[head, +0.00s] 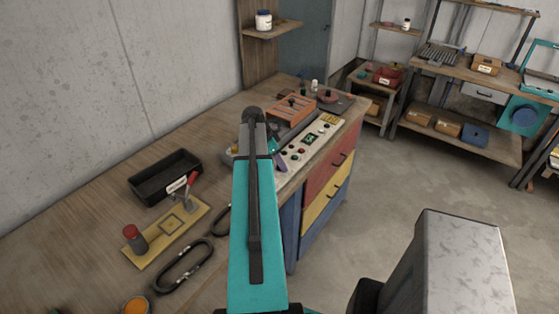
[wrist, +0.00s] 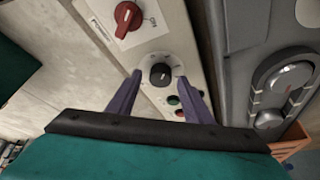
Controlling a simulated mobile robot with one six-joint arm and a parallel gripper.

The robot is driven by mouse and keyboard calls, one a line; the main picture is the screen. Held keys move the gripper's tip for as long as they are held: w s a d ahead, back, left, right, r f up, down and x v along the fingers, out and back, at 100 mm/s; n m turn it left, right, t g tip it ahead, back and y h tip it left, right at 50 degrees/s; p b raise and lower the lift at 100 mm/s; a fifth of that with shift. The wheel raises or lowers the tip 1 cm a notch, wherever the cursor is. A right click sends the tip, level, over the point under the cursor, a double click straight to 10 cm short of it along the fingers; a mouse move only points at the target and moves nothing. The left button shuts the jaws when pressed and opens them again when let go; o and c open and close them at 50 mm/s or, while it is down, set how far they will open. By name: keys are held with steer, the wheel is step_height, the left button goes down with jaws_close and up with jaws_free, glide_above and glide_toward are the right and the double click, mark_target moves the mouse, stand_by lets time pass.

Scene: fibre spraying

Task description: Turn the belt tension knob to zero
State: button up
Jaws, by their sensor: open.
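A black round knob (wrist: 160,74) sits on a pale dial plate with tick marks, on the light control panel (head: 308,144). I take it for the belt tension knob; its label is not readable. Its pointer direction is too small to tell for sure. My gripper (wrist: 159,77) is open, with one purple finger to the left of the knob and one to the right. The fingertips look apart from the knob; their height over the panel is unclear. In the head view my arm hides the knob, and a purple finger (head: 280,164) shows beside the panel.
A red rotary switch (wrist: 127,15) on a white plate lies just beyond the knob. Green and red buttons (wrist: 174,101) lie close by the right finger. A grey machine (wrist: 280,75) with round parts stands to the right. A black tray (head: 165,176) lies on the bench.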

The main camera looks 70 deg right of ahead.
steer(key=shift+f, duration=0.15)
steer(key=c, duration=1.1)
steer(key=shift+o, duration=0.2)
steer(key=shift+s+n+b, duration=0.1)
steer(key=shift+n+b, duration=0.3)
steer(key=shift+b, duration=0.1)
steer(key=shift+s+a+f+n+t+h+b, duration=0.1)
steer(key=shift+n+t+h+b, duration=0.35)
steer(key=shift+n+b, duration=0.7)
steer(key=n+t+b, duration=0.1)
steer(key=n, duration=0.2)
steer(key=shift+s, duration=0.1)
steer(key=shift+n+t+h+b, duration=0.25)
steer(key=shift+n+t+b, duration=0.4)
steer(key=shift+n, duration=0.8)
